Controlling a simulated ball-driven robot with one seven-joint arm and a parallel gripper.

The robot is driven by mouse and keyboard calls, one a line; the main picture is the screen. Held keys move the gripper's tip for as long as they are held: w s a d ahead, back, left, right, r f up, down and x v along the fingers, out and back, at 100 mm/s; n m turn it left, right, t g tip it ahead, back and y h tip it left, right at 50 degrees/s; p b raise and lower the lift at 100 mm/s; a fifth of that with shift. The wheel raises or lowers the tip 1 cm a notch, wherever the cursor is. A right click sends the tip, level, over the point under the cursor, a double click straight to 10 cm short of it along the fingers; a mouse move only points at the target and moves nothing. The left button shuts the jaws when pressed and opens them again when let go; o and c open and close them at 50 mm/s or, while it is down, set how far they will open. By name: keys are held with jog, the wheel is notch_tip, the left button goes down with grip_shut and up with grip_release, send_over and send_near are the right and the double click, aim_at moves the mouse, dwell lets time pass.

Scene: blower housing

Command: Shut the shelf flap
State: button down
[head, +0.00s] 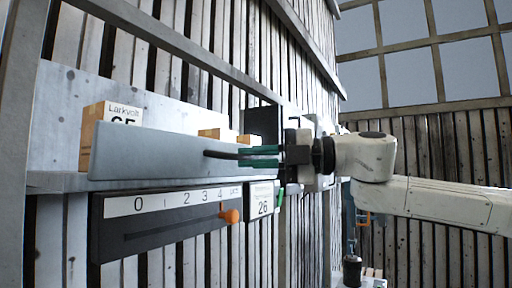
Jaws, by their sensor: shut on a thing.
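The shelf flap (150,158) is a long blue-grey panel along the front of the shelf (60,182). It stands roughly upright and covers the lower part of the boxes behind it. I cannot tell whether it sits flush against the shelf. A dark handle (222,154) sticks out near its right end. My gripper (260,156), with green fingers, reaches in from the right and is shut on this handle. The right end of the flap is partly hidden by my gripper.
A box marked Larkvolt (108,122) and smaller boxes (216,133) stand on the shelf. Below the flap is a black scale panel (165,222) with an orange knob (230,216) and a label marked 26 (262,200). A metal post (22,130) stands at left.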

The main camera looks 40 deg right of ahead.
jog(key=shift+w+a+r+m+g+h+p, duration=0.15)
jog(key=shift+w+r+m+g+h+p, duration=0.3)
jog(key=shift+g, duration=0.35)
jog(key=c, duration=1.2)
grip_release()
jog(key=b+v, duration=0.3)
jog(key=v, duration=0.7)
jog(key=shift+s+d+r, duration=0.2)
jog(key=shift+s, duration=0.1)
jog(key=shift+f, duration=0.1)
